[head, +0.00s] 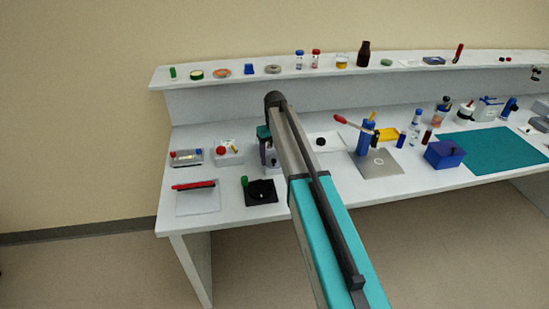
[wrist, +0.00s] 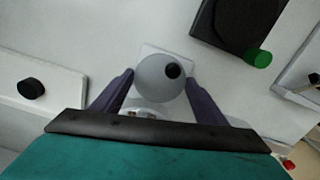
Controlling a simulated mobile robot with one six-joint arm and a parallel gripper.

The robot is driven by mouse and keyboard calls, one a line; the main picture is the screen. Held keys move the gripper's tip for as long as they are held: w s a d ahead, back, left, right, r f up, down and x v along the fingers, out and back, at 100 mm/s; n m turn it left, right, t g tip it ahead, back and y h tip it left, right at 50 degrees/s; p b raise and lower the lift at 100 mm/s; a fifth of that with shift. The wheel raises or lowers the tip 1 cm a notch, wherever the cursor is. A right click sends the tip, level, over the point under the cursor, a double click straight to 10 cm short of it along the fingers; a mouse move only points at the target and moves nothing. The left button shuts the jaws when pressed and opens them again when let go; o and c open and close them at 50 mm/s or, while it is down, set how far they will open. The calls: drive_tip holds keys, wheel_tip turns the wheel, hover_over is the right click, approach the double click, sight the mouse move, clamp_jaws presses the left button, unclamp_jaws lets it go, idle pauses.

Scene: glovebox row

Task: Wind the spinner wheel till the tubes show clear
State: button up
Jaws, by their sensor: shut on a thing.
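The spinner wheel (wrist: 152,88) is a round grey disc with a black knob (wrist: 172,71) near its upper right edge, in the wrist view. My gripper (wrist: 160,75) has its two dark purple fingers on either side of the disc, shut on it. A pale square base shows behind the wheel. Small pale and brownish shapes show at the wheel's lower edge; I cannot tell whether they are the tubes or how clear they look. In the head view the grey spinner (head: 271,160) is partly hidden by my arm.
A black square stand (head: 262,192) with a green cylinder (head: 244,181) sits close by at the front. A white box with a black knob (wrist: 31,88) is on the other side.

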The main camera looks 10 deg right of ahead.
drive_tip(key=m+b, duration=0.1)
drive_tip(key=m, duration=0.4)
drive_tip(key=m+b, duration=0.1)
drive_tip(key=m, duration=0.5)
drive_tip(key=shift+a+b, duration=0.1)
drive_tip(key=shift+b, duration=0.2)
drive_tip(key=shift+w, duration=0.1)
drive_tip(key=o, duration=1.1)
drive_tip(key=shift+c, duration=0.2)
wheel_tip(320, 180, up, 14)
drive_tip(key=b, duration=0.3)
drive_tip(key=shift+f, duration=0.1)
